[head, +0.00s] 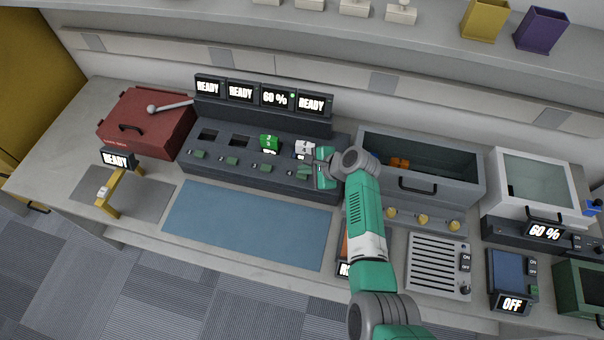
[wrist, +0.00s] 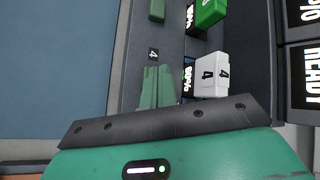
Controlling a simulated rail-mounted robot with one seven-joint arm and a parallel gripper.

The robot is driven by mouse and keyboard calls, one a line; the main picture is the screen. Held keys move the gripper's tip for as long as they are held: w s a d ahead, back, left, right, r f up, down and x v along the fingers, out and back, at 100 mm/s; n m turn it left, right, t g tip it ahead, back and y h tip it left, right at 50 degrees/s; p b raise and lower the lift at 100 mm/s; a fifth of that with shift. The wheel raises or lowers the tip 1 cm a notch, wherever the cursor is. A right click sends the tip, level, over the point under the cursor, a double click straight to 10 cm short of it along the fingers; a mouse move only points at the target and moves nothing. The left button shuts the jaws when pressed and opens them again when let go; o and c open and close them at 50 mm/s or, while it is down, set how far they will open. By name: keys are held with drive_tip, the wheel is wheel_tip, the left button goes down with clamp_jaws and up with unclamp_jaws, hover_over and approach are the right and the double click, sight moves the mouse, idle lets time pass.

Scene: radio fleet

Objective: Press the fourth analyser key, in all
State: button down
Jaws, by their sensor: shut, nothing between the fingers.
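The analyser (head: 235,178) is a dark grey console with a row of bays and a green key below each bay. The third key (head: 265,168) is visible; it also shows in the wrist view (wrist: 157,10).
Displays above the bays read READY, READY, 60 % (head: 275,98) and READY (head: 312,103); the third has a green light. A red case (head: 145,122) stands left, a grey bin (head: 450,183) right. The blue mat (head: 250,225) in front is clear.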

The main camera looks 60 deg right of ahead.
sight(305, 176)
drive_tip(key=shift+f, duration=0.3)
drive_tip(key=shift+f+b, duration=0.35)
drive_tip(key=shift+f, duration=0.1)
idle(0.5)
drive_tip(key=shift+r+p, duration=0.9)
drive_tip(key=shift+p, duration=0.05)
wheel_tip(305, 176, up, 5)
drive_tip(key=p, duration=0.5)
drive_tip(key=shift+r, duration=0.1)
idle(0.6)
